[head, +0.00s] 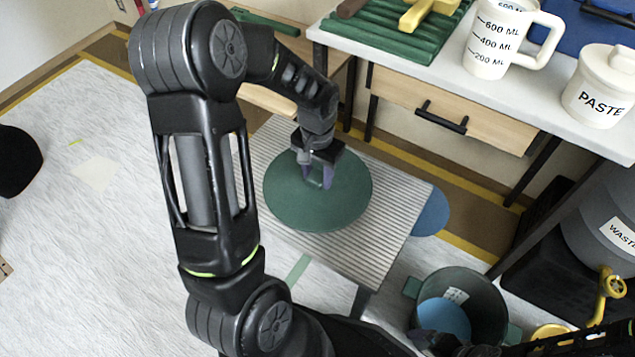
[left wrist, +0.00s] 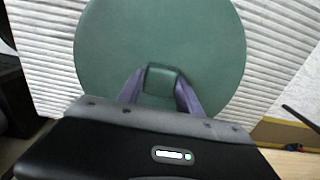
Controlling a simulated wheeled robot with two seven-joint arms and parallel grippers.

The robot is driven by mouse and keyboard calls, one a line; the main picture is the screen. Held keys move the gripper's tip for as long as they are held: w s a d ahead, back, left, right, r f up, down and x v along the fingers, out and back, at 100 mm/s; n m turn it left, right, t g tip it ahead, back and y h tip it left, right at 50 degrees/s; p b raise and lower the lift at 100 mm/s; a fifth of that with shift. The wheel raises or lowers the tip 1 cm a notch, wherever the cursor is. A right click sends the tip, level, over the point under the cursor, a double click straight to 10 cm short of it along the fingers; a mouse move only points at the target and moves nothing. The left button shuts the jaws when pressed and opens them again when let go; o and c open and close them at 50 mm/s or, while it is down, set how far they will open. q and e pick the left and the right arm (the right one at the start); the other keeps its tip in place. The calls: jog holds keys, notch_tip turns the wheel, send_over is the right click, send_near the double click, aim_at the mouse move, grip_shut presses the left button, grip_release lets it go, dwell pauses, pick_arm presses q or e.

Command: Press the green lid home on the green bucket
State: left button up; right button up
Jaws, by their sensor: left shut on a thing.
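The green lid (head: 290,200) is a wide, round disc over the ridged light board, left of the bucket. My left gripper (head: 318,180) is above it with its purple fingers shut on the lid's raised square knob. The left wrist view shows the knob between the fingertips (left wrist: 160,92) and the lid (left wrist: 110,45) filling the upper middle. I cannot tell whether the lid touches the board. The green bucket (head: 492,300) stands open at the lower right, with a blue round area inside. A dark part at its near rim may be my right gripper; its fingers are not clear.
The ridged board (head: 395,235) lies under the lid, with a blue disc (head: 432,213) at its right edge. A table (head: 540,95) at the back holds a measuring jug (head: 490,45) and paste jar (head: 600,90). A grey waste bin (head: 600,215) stands behind the bucket at right.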

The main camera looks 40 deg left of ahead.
aim_at(318, 176)
pick_arm(q)
grip_shut()
notch_tip(318, 176, up, 10)
jog(key=p, duration=0.3)
dwell(0.3)
dwell(0.5)
